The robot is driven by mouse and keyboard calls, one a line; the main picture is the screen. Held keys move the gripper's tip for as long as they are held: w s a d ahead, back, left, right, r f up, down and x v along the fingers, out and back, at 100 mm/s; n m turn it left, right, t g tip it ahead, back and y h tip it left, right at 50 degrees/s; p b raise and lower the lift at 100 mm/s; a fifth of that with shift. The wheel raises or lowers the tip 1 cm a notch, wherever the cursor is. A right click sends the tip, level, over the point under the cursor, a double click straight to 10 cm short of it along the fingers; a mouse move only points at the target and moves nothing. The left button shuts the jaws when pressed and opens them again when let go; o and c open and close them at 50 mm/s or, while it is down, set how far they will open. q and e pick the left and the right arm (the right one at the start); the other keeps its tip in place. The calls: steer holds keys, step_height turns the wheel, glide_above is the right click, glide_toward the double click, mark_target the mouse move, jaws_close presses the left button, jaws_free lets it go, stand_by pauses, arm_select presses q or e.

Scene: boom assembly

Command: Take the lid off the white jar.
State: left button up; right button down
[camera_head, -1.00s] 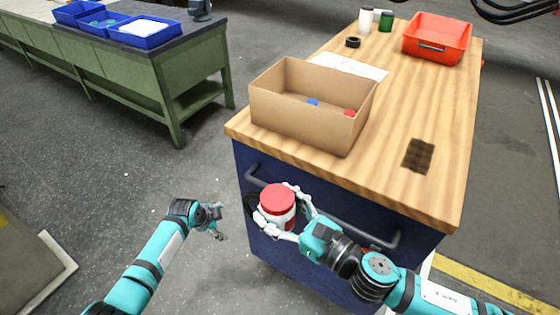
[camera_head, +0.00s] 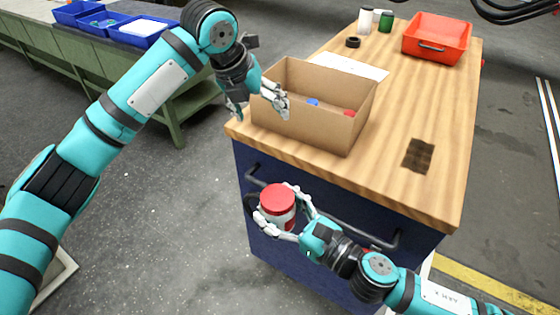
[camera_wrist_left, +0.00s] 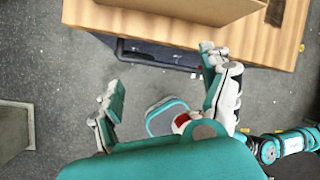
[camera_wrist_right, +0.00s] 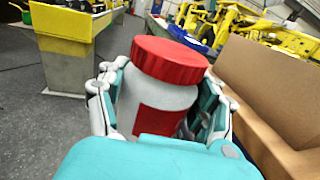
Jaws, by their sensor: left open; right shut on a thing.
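The white jar (camera_head: 287,221) has its red lid (camera_head: 277,197) on. My right gripper (camera_head: 279,214) is shut around the jar's body and holds it in the air in front of the workbench drawers, roughly upright. In the right wrist view the jar (camera_wrist_right: 155,105) shows a red label, with the red lid (camera_wrist_right: 170,60) clear above the fingers. My left gripper (camera_head: 258,106) is open and empty. It is raised above the jar and to its left, in front of the box's near left corner. In the left wrist view a bit of red lid (camera_wrist_left: 180,123) shows below its spread fingers (camera_wrist_left: 163,95).
A cardboard box (camera_head: 305,128) stands at the wooden workbench's (camera_head: 395,185) near left edge, with blue and red items inside. A red bin (camera_head: 437,40), jars (camera_head: 366,21) and a black ring (camera_head: 353,42) are at the back. Drawer handles (camera_head: 350,228) protrude near the held jar.

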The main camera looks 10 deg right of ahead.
arm_select(q)
steer(key=s+d+r+m+g+y, duration=0.1)
steer(key=s+d+m+g, duration=0.15)
steer(key=s+m, duration=0.4)
steer(key=m+y, duration=0.3)
steer(key=m, duration=0.1)
glide_above(282, 198)
steer(key=shift+w+a+f+n+g, duration=0.15)
steer(key=shift+w+f+n+g, duration=0.1)
steer(key=shift+f, duration=0.05)
steer(key=shift+s+f, duration=0.2)
steer(key=shift+f, duration=0.05)
step_height(282, 198, down, 8)
steer(key=shift+r, duration=0.25)
steer(key=shift+c, duration=0.3)
steer(key=c, duration=1.2)
steer(key=n, duration=0.3)
